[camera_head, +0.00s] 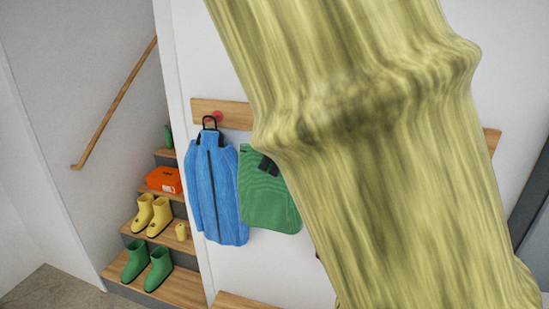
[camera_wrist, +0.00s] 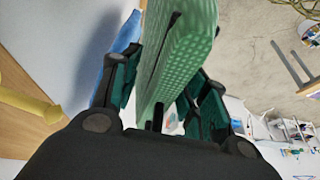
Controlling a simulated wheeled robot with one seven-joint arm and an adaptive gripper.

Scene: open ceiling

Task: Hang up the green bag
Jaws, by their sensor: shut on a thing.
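The rail's middle is hidden.
The blue item (camera_head: 216,190) hangs by a black loop at the red peg, close beside the green bag. A wooden ledge (camera_head: 243,301) is low on the wall.

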